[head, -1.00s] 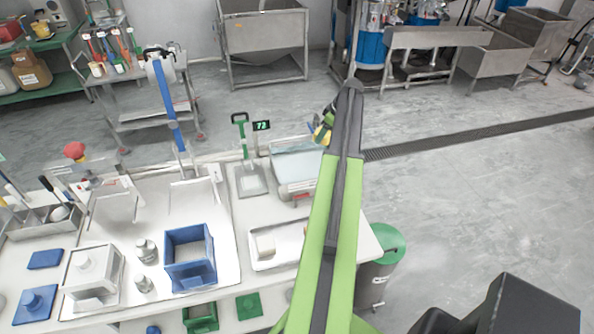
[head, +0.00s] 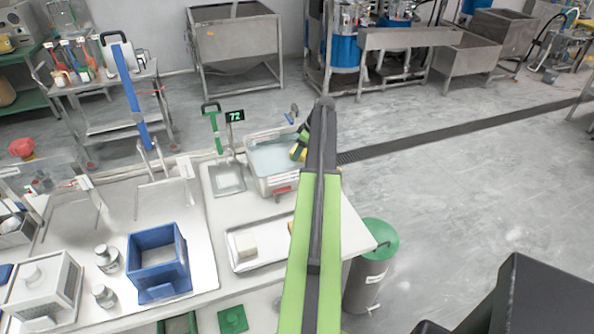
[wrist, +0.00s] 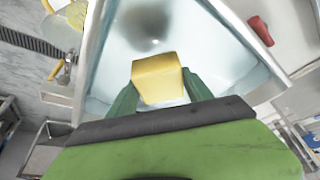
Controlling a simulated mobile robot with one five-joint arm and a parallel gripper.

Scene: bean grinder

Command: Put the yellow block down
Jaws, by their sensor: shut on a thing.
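The yellow block (wrist: 158,79) is between the two dark green fingers of my gripper (wrist: 160,88) in the wrist view. The fingers are shut on its sides. Below it is a clear-walled basin (wrist: 228,25) with pale blue water and a dark round blur at the bottom. In the head view my gripper (head: 299,149) is at the right side of this basin (head: 262,187), partly hidden behind my arm. A bit of yellow shows there. I cannot tell whether the block touches the water.
A blue open box (head: 150,250) is further left. A grey bin with a green lid (head: 372,240) stands right of the table.

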